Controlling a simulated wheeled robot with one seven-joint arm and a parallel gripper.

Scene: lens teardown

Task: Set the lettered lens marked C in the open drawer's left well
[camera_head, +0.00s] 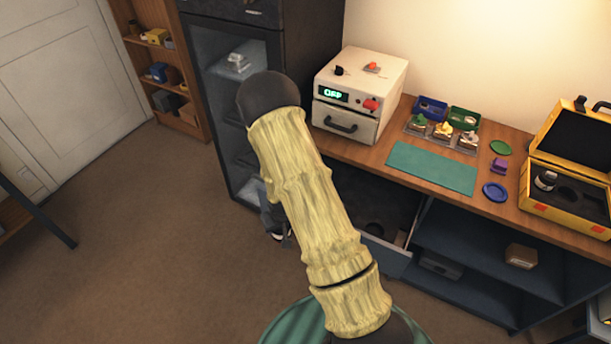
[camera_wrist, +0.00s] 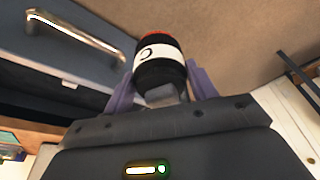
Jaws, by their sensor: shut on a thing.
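In the wrist view my gripper (camera_wrist: 155,92) is shut on a lens (camera_wrist: 160,62) with a black body, a white band and a red-orange end. The mark on the band looks like a turned C. In the head view my gripper (camera_head: 279,232) shows only in part beyond my arm, low in front of the dark cabinet; the lens is too small to make out there. The open drawer (camera_head: 397,262) is under the worktop, right of my gripper. One dark round well (camera_head: 375,230) shows in it; my arm hides the drawer's left part.
The worktop (camera_head: 345,148) holds a white instrument box (camera_head: 360,92), a green mat (camera_head: 432,167), small bins and parts. An open yellow case (camera_head: 570,222) with another lens (camera_head: 545,180) stands at the right. A handled blue front (camera_wrist: 70,50) is close in the wrist view.

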